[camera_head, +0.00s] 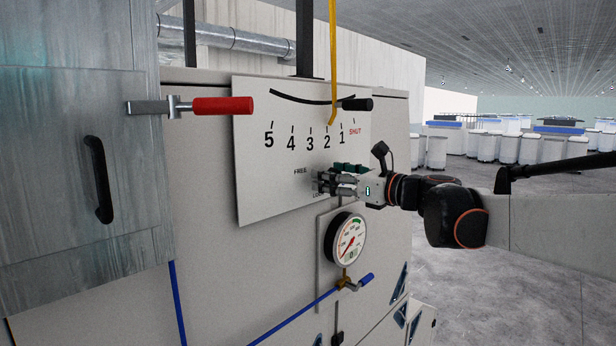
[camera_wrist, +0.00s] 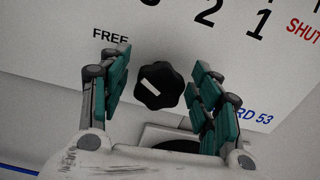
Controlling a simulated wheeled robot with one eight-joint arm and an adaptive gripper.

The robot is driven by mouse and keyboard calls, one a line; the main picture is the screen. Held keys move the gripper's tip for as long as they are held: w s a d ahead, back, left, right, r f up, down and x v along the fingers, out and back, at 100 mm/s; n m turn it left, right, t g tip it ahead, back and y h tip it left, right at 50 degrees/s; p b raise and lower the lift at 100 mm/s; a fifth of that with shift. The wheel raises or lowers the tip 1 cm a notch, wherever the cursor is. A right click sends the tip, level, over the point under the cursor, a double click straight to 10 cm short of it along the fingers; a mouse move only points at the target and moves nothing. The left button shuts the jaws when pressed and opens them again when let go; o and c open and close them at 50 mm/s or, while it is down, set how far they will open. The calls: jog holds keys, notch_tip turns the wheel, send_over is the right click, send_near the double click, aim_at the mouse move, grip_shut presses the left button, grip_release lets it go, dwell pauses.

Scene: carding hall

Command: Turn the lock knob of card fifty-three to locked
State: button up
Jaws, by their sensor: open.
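The lock knob (camera_wrist: 158,87) is a black lobed knob with a white pointer mark, on the white panel (camera_head: 258,185). In the wrist view its mark slants toward the upper left, roughly toward the word FREE. My gripper (camera_wrist: 160,88) is open, with its teal-padded fingers on either side of the knob; I see gaps on both sides. The wrist view shows part of a "CARD 53" label at right.
Above the knob is a scale marked 5 to SHUT with a black-handled lever (camera_head: 355,104). A red-handled lever (camera_head: 222,105) and a grey door with a black handle (camera_head: 99,179) are at left.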

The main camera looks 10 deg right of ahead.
jog(key=c, duration=1.1)
